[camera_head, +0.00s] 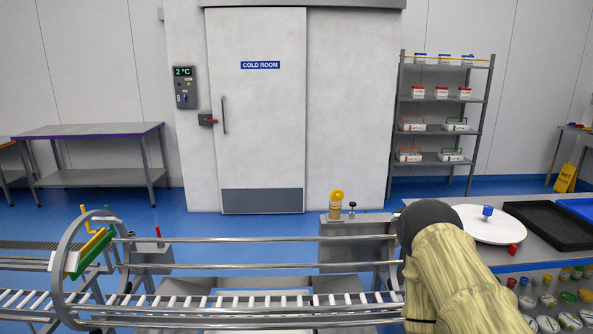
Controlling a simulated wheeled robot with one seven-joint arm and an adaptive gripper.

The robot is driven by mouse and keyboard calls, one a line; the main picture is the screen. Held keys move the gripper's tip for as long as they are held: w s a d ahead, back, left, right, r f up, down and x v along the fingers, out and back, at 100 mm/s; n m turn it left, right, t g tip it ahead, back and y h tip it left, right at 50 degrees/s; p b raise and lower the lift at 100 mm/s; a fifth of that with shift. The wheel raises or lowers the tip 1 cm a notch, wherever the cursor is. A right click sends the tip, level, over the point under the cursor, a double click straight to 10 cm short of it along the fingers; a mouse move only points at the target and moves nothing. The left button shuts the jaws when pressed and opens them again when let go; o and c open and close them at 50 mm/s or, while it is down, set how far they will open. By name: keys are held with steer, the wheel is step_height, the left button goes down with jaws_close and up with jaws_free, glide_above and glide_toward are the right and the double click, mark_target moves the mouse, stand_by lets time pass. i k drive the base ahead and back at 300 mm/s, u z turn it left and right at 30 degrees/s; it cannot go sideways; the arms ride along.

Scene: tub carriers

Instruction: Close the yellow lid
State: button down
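A small tan container (335,211) stands on a grey box-shaped stand behind the roller conveyor, near the middle of the head view. A round yellow lid (337,196) stands up on its top, raised rather than lying flat. Whether a hinge joins them is too small to tell. My arm, in a tan sleeve with a dark end, fills the lower right, to the right of the container and apart from it in the picture. My gripper does not show.
A roller conveyor (240,302) with rails runs across the front. A metal hoop (62,265) with yellow and green parts stands at its left. A table with a white disc (487,226) and black tray (550,222) is at right. Blue floor (230,228) lies behind.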

mark_target(336, 195)
steer(key=u, duration=0.05)
steer(key=k, duration=0.5)
steer(key=u, duration=0.85)
steer(key=i, duration=1.1)
steer(key=z, duration=0.6)
steer(key=i, duration=0.65)
steer(key=z, duration=0.8)
